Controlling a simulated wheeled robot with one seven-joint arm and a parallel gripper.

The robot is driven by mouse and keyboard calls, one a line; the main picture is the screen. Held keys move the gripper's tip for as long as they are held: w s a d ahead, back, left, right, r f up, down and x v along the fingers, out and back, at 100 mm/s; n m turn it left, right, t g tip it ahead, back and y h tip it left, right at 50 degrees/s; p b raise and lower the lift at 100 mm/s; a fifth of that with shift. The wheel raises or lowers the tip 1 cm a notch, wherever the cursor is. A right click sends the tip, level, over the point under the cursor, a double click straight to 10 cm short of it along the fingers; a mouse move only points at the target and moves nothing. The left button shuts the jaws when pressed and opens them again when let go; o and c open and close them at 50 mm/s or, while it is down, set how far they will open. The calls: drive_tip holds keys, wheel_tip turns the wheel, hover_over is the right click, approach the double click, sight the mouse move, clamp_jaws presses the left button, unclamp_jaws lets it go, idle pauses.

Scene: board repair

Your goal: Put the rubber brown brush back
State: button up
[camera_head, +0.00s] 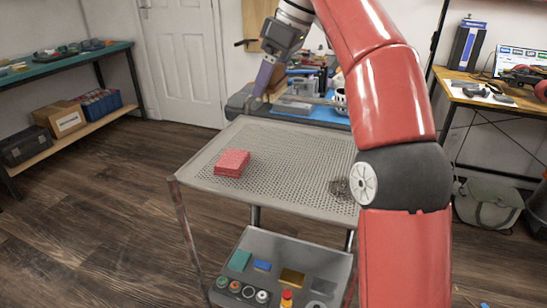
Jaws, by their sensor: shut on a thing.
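My gripper (260,96) is at the upper middle, pointing down beyond the far edge of the cart, in front of the blue-topped workbench (315,112). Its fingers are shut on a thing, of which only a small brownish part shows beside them. I take this to be the rubber brown brush, but its shape is too small and too covered to make out. I cannot tell whether it touches the surface behind.
A perforated metal cart (270,165) stands in front, with a red block (232,163) and a dark mesh clump (342,188) on top. Its lower tray (255,240) holds several small items. A side shelf (75,138) is left, a desk (490,100) right. Floor at left is clear.

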drive_tip(key=shift+w+f, duration=0.15)
drive_tip(key=shift+w, duration=0.1)
drive_tip(key=shift+f, duration=0.35)
wheel_tip(320, 180, down, 19)
drive_tip(key=b, duration=0.4)
drive_tip(key=shift+s, duration=0.1)
drive_tip(key=o, duration=0.8)
drive_tip(key=p+v, duration=0.1)
drive_tip(key=v, duration=1.1)
drive_tip(key=shift+r+p, duration=0.1)
drive_tip(key=shift+p, duration=0.25)
